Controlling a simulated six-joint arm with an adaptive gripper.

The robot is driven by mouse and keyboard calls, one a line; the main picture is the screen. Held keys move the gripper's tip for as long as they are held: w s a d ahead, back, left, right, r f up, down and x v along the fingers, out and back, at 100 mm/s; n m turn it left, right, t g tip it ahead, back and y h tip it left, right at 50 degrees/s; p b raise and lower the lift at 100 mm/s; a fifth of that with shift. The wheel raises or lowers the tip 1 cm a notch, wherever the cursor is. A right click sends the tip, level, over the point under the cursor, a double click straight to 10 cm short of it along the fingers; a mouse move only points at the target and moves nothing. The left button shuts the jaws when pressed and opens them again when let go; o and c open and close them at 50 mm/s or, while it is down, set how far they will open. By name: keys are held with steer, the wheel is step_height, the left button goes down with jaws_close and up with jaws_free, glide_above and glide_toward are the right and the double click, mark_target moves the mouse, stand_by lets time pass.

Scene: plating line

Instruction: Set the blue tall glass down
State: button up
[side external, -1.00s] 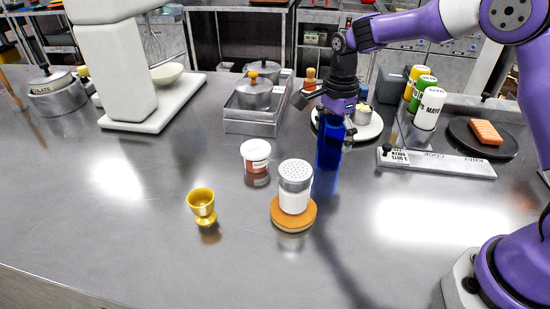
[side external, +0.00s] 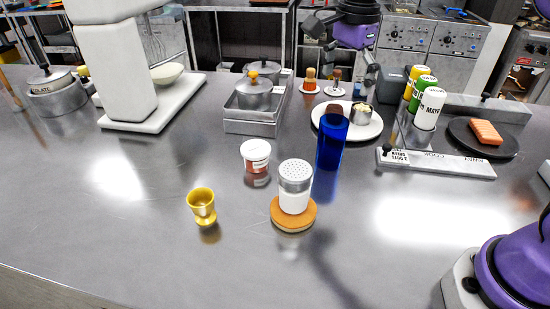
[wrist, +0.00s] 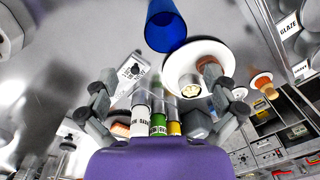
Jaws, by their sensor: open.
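The blue tall glass (side external: 331,142) stands upright on the steel counter in the side view, just in front of the white plate and behind the white shaker. It also shows in the wrist view (wrist: 166,30), apart from the fingers. My gripper (side external: 341,66) is open and empty, raised above and behind the glass. In the wrist view its two fingers (wrist: 165,95) are spread wide with nothing between them.
A white plate (side external: 371,131) with a small metal cup lies right behind the glass. A shaker (side external: 295,187) on a round wooden coaster, a red-and-white tub (side external: 256,156) and a gold cup (side external: 202,206) stand nearby. Sauce bottles (side external: 429,109) stand at right. The front counter is clear.

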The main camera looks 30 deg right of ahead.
steer(key=s+a+f+n+t, duration=0.1)
steer(key=s+n+t, duration=0.4)
steer(key=s+n, duration=1.2)
steer(key=shift+s+a+f+n, duration=0.15)
steer(key=shift+s+f+n, duration=0.05)
steer(key=shift+n, duration=0.2)
